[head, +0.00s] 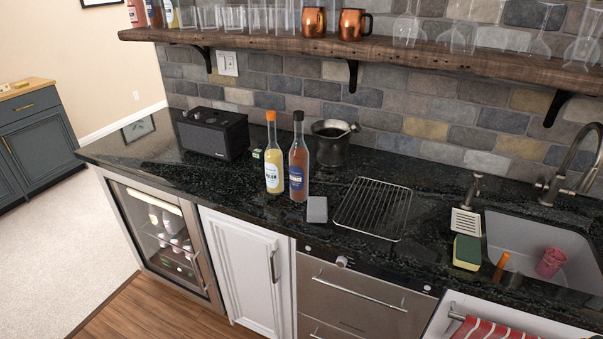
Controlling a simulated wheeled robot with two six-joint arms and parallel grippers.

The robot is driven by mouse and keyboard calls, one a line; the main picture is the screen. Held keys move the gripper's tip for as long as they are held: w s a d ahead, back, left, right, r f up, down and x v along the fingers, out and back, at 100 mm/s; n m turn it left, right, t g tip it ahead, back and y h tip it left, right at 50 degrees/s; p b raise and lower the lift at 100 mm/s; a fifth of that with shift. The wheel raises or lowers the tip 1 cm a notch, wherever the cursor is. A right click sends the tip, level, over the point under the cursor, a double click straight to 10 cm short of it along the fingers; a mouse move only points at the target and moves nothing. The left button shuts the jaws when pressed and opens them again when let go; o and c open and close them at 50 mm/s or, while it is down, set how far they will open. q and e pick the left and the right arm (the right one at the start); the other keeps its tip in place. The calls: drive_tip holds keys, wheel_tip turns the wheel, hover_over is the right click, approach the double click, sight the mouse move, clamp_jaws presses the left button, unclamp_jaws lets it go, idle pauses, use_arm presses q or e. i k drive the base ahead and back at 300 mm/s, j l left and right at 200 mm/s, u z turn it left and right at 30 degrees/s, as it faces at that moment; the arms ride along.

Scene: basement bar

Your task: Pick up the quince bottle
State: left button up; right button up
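Two tall bottles stand upright side by side on the black counter (150,158). One bottle (273,160) has pale yellow contents, an orange cap and a light label. The other bottle (299,165) has reddish-brown contents, a dark cap and a label with a dark blue part. The label text is too small to read, so I cannot tell which one is the quince bottle. Neither of my grippers shows in the head view.
A black speaker box (212,133) stands left of the bottles, and a dark pot (331,145) behind them. A grey block (317,209) lies close in front at right. A wire rack (373,208) and sink (540,240) are farther right. A wooden shelf (400,58) hangs above.

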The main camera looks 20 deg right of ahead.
sight(299, 153)
drive_tip(key=l+z, duration=0.15)
drive_tip(key=z, duration=0.35)
drive_tip(key=i+l+z, duration=0.1)
drive_tip(key=z, duration=0.4)
drive_tip(key=i+l+z, duration=0.1)
drive_tip(key=z, duration=0.4)
drive_tip(key=i+j, duration=0.05)
drive_tip(key=i, duration=0.05)
